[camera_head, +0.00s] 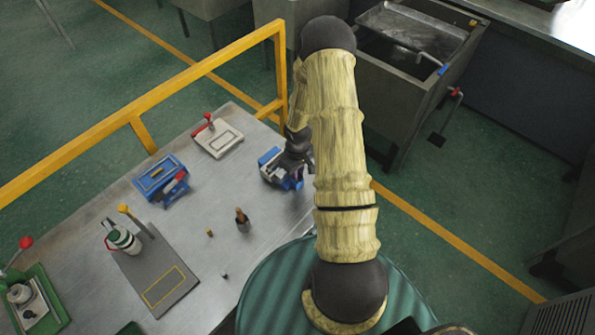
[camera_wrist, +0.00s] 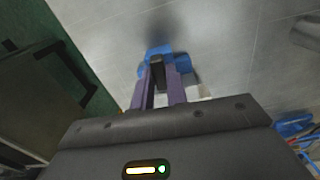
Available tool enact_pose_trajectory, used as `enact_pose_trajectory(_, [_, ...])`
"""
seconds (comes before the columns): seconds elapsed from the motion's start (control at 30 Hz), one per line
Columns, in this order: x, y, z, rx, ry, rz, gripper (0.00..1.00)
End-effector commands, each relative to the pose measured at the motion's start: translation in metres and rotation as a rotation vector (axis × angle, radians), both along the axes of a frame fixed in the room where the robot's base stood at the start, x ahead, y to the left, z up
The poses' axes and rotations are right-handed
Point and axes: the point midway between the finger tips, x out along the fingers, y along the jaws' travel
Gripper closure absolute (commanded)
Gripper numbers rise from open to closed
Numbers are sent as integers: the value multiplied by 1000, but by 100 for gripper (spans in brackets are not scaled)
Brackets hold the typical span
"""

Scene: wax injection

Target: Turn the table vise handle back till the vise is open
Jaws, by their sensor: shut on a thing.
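The blue table vise (camera_head: 269,160) stands near the right edge of the metal table, partly covered by my arm. My gripper (camera_head: 298,160) is down at the vise's right side, its fingers mostly hidden in the head view. In the wrist view, the two purple-grey fingers of my gripper (camera_wrist: 161,88) reach to the vise (camera_wrist: 150,56) and are shut on a dark part between them, which looks like the vise handle (camera_wrist: 157,65). How far the jaws of the vise are apart cannot be told.
Left of the vise are a blue box-like device (camera_head: 158,180) and a pale plate with a red-knobbed lever (camera_head: 217,138). A dark pot with brown-handled tools (camera_head: 243,222) stands nearer. A yellow rail (camera_head: 200,70) runs along the table's far side. A sink (camera_head: 395,90) stands beyond.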

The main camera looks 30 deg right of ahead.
Motion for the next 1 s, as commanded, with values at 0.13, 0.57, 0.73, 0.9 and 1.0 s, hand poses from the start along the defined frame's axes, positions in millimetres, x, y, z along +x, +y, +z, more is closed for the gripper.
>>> enact_pose_trajectory(0.13, [0, 0, 0, -1, -1, 91, 100])
enact_pose_trajectory(0.57, [0, -1, 1, -1, -1, 473, 100])
enact_pose_trajectory(0.73, [0, 0, 1, 0, -1, 635, 100])
enact_pose_trajectory(0.9, [0, 0, 1, -1, -1, 797, 100])
enact_pose_trajectory(1.0, [0, 0, 2, -1, -1, 891, 100])
